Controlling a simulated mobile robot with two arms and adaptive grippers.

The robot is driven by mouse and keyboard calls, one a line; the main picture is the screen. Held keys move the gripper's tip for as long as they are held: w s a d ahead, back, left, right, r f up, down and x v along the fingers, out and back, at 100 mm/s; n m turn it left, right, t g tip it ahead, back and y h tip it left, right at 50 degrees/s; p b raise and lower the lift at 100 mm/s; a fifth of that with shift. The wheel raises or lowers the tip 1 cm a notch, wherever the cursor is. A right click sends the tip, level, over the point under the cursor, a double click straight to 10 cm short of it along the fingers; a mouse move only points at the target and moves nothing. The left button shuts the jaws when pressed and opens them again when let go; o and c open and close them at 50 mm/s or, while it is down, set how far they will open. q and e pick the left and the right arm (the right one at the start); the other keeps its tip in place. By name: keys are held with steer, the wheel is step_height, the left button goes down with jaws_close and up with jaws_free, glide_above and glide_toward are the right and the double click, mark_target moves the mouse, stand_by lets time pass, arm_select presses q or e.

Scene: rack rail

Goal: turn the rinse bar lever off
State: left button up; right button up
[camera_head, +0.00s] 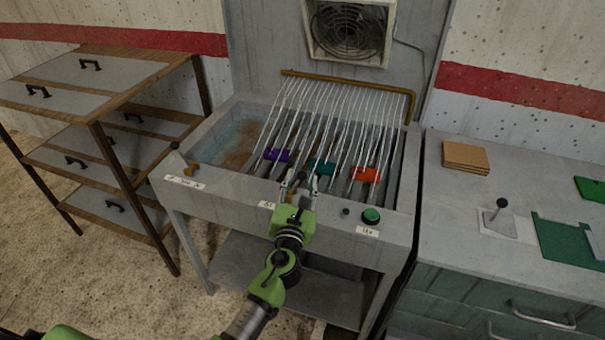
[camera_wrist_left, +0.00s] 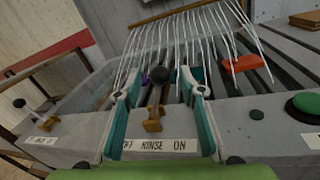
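The rinse lever is a brass stem with a black ball knob (camera_wrist_left: 160,75) on the sink's front ledge, above a label (camera_wrist_left: 155,146) that reads "OFF RINSE ON". Its knob (camera_head: 301,175) also shows small in the head view. My left gripper (camera_wrist_left: 160,82) is open, with one finger on each side of the lever; I cannot tell whether either finger touches it. In the head view my left gripper (camera_head: 300,182) reaches over the front ledge. White water streams run from the brass rinse bar (camera_head: 345,82). My right gripper is not in view.
Purple (camera_head: 277,155), teal (camera_head: 321,167) and orange (camera_head: 366,174) pieces lie under the streams. A green button (camera_head: 371,215) is right of the lever, and another lever (camera_head: 185,165) is at the ledge's left. A wooden rack (camera_head: 130,125) stands left, a grey counter (camera_head: 460,210) right.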

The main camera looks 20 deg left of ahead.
arm_select(q)
steer(key=shift+w+a, duration=0.2)
steer(key=shift+w, duration=1.3)
steer(key=shift+c, duration=0.4)
jaws_close()
